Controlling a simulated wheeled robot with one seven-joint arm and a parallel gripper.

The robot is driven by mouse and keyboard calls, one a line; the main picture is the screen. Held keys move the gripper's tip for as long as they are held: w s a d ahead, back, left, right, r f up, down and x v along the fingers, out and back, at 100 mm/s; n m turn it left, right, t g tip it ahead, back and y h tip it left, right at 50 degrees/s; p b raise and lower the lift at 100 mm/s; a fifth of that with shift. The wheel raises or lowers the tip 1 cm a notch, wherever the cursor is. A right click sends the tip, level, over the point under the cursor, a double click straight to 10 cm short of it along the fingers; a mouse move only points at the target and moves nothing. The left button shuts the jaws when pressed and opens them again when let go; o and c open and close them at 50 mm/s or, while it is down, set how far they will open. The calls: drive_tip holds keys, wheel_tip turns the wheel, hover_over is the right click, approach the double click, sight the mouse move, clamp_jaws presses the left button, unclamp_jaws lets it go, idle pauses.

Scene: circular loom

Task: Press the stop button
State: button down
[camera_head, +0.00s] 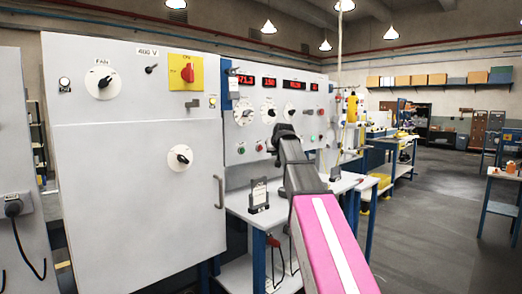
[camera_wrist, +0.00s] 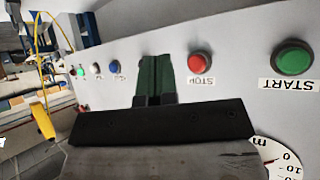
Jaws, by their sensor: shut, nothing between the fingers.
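The red stop button (camera_wrist: 200,63) shows in the wrist view with an upside-down STOP label under it, on a pale panel. It is a small red dot (camera_head: 259,148) in the head view, left of my gripper. My gripper (camera_wrist: 154,78) is shut and empty, its dark fingers together. In the wrist view the fingertips are to the left of the stop button and apart from it in the picture; the gap to the panel is hard to judge. In the head view my gripper (camera_head: 283,131) is in front of the panel.
The green start button (camera_wrist: 293,57) is beside the stop button, on the side away from my fingers. A blue button (camera_wrist: 115,67) and a white one are on the fingers' other side. Dials and red displays (camera_head: 270,82) are above. A white cabinet (camera_head: 130,210) stands left.

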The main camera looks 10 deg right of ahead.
drive_tip(key=shift+w+a, duration=0.8)
drive_tip(key=shift+w, duration=0.25)
drive_tip(key=shift+w+a, duration=0.75)
drive_tip(key=shift+w, duration=0.3)
drive_tip(key=shift+w+a, duration=0.1)
drive_tip(key=shift+w, duration=0.05)
idle(0.3)
drive_tip(key=shift+w+a, duration=0.15)
drive_tip(key=shift+w, duration=0.05)
drive_tip(key=shift+w+a, duration=0.3)
drive_tip(key=shift+w, duration=0.1)
idle(0.9)
drive_tip(key=shift+s+d, duration=0.1)
drive_tip(key=shift+s, duration=0.05)
idle(0.3)
drive_tip(key=shift+s+d, duration=0.4)
drive_tip(key=shift+s, duration=0.2)
drive_tip(key=shift+s+d, duration=0.75)
drive_tip(key=shift+s, duration=0.25)
drive_tip(key=shift+s+d, duration=0.75)
drive_tip(key=shift+s, duration=0.25)
idle(0.9)
